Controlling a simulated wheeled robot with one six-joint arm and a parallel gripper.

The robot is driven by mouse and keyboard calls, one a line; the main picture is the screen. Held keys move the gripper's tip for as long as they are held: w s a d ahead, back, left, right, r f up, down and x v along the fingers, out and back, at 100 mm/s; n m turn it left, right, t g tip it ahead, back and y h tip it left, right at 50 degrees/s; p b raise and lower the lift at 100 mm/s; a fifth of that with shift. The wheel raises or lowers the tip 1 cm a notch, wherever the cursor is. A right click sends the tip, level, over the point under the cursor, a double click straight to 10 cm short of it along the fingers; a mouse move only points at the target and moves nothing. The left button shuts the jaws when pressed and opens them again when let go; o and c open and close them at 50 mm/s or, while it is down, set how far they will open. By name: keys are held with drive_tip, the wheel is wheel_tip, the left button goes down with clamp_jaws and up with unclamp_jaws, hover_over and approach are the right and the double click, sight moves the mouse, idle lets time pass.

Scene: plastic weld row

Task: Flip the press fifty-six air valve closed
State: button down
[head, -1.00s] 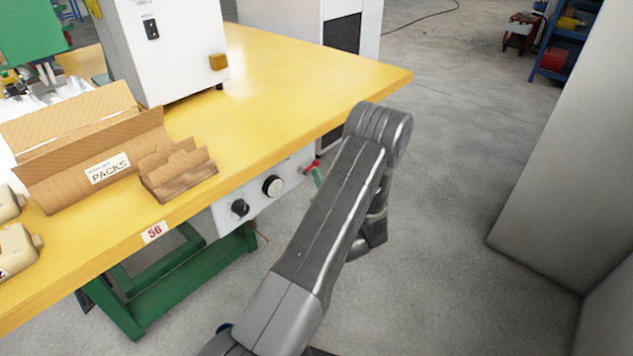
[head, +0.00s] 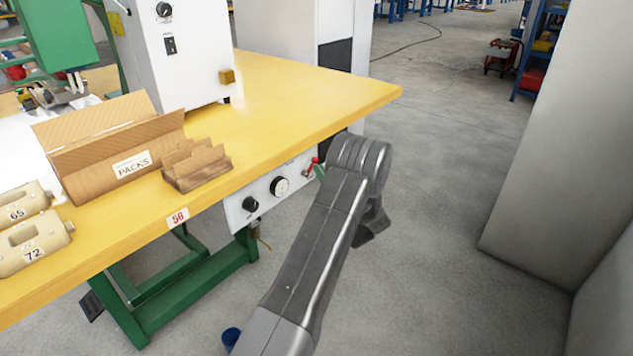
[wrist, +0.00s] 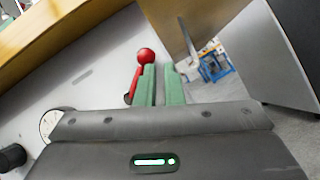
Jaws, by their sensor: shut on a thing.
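My gripper (wrist: 160,75) is shut on the lever, with a narrow gap showing between the fingers. In the head view my arm hides most of the gripper, and only a bit of green finger shows. The valve body is mostly hidden.
A round gauge (head: 279,186) and a black knob (head: 250,204) sit left of the lever on the panel. The yellow table (head: 330,105) overhangs it, on a green frame (head: 165,285). A grey cabinet wall (head: 560,150) stands at right. Bare floor lies between.

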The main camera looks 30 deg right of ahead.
drive_tip(key=shift+w+d+r, duration=0.1)
drive_tip(key=shift+r, duration=1.2)
drive_tip(key=shift+w+r, duration=0.1)
drive_tip(key=shift+f, duration=0.2)
drive_tip(key=shift+s+a+r+n+y, duration=0.1)
drive_tip(key=shift+a+n+y, duration=0.05)
drive_tip(key=shift+n+y, duration=0.45)
drive_tip(key=shift+s+a+n+y, duration=0.15)
drive_tip(key=shift+n+y, duration=0.25)
drive_tip(key=shift+n, duration=0.4)
drive_tip(key=shift+b, duration=0.3)
